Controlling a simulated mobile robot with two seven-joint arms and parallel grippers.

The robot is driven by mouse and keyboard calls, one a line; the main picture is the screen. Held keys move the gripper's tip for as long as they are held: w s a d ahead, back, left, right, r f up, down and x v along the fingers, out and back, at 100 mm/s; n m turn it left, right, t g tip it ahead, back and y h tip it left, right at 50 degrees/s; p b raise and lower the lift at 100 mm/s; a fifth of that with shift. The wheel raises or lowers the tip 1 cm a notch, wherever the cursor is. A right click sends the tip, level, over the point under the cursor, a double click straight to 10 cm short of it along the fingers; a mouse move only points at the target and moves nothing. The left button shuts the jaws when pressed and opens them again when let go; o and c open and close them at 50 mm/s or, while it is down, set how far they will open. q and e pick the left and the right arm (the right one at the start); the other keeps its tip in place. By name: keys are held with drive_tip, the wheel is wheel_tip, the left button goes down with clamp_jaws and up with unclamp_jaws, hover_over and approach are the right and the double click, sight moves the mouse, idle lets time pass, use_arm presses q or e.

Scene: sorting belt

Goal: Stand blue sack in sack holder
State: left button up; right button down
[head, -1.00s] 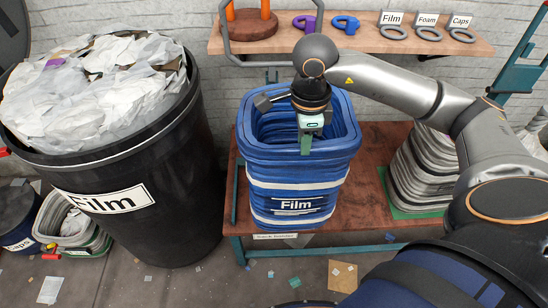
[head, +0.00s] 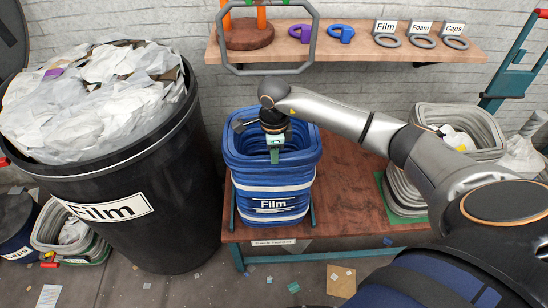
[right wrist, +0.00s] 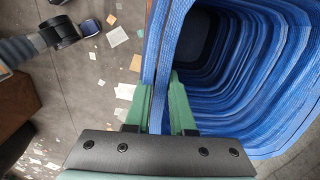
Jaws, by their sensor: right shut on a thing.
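The blue sack (head: 268,186), labelled Film, is upright and open at the top, at the left end of the brown bench. My right gripper (head: 274,154) is shut on its rim. In the right wrist view the green fingertips (right wrist: 169,98) pinch the blue wall (right wrist: 235,75), and the sack's inside looks empty. The sack holder shows as thin teal posts (head: 233,208) beside the sack, above a holder label (head: 273,242) on the bench edge. The sack hides most of the holder, so I cannot tell whether its bottom rests there. My left gripper is out of view.
A large black Film bin (head: 150,215) full of white film stands close on the left. A grey sack (head: 470,125) stands on the bench at right, behind my arm. A wooden shelf (head: 350,53) and a grey tube loop (head: 266,70) are above. The bench middle (head: 345,185) is clear.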

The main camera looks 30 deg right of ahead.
drive_tip(key=shift+f, duration=0.15)
drive_tip(key=c, duration=0.8)
unclamp_jaws()
drive_tip(key=shift+o, duration=0.2)
